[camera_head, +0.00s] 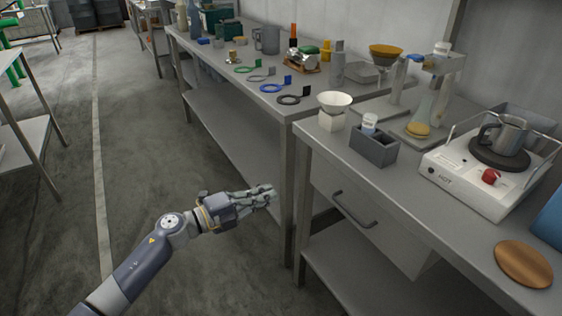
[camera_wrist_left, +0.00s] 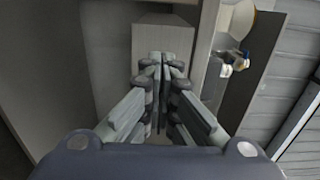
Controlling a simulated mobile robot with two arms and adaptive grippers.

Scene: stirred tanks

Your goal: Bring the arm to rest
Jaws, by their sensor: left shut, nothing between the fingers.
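My left arm reaches in from the lower left in the head view. Its gripper (camera_head: 268,192) is shut and empty, in front of the bench and below the level of the tabletop. In the left wrist view the fingers (camera_wrist_left: 161,62) are closed together with nothing between them. The right gripper does not show in either view.
The near bench (camera_head: 440,232) holds a hot plate (camera_head: 480,175) with a metal jug (camera_head: 505,135), a grey box (camera_head: 374,146) and a wooden disc (camera_head: 523,263). A drawer handle (camera_head: 353,209) sticks out at its front. Open floor (camera_head: 140,130) lies to the left.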

